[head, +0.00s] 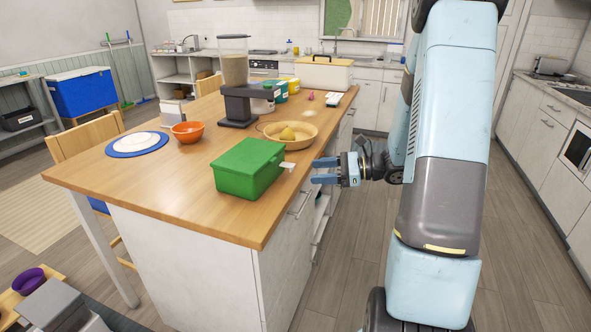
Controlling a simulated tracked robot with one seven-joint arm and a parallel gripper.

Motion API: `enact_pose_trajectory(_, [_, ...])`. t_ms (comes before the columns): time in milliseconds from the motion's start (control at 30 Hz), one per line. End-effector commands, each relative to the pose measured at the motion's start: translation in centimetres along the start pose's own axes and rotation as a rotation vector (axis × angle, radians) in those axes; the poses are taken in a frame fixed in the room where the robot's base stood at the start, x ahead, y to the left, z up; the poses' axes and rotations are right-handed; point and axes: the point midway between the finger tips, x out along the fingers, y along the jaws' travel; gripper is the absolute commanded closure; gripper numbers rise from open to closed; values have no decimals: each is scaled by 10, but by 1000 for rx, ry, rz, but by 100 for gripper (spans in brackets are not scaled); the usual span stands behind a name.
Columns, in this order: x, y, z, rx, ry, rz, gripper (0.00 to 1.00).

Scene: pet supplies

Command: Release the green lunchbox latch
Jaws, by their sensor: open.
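The green lunchbox (246,168) stands with its lid down on the wooden island top, near the right edge. A small white latch (288,166) sticks out from its right side. My gripper (314,171) is open and empty, just right of the latch. Its two blue fingers point left toward the latch, one above the other in the picture. A small gap seems to lie between the fingertips and the latch. I cannot tell the exact depth between them.
The island top (130,180) is bare left of the lunchbox. A tan bowl (291,141) with a yellow item sits behind the lunchbox. A dark dispenser (238,100), an orange bowl (187,132) and a blue-rimmed plate (137,145) stand further back and left. A drawer handle (301,205) juts out below.

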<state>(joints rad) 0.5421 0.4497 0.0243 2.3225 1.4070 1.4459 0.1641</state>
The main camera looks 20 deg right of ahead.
Motion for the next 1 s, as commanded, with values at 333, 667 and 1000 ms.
enact_pose_trajectory(333, [-33, -42, -66, 208, -121, -265, 43])
enact_pose_trajectory(667, [-20, -52, -72, 230, -136, -298, 43])
enact_pose_trajectory(1000, [35, -70, -67, 228, -135, -296, 43])
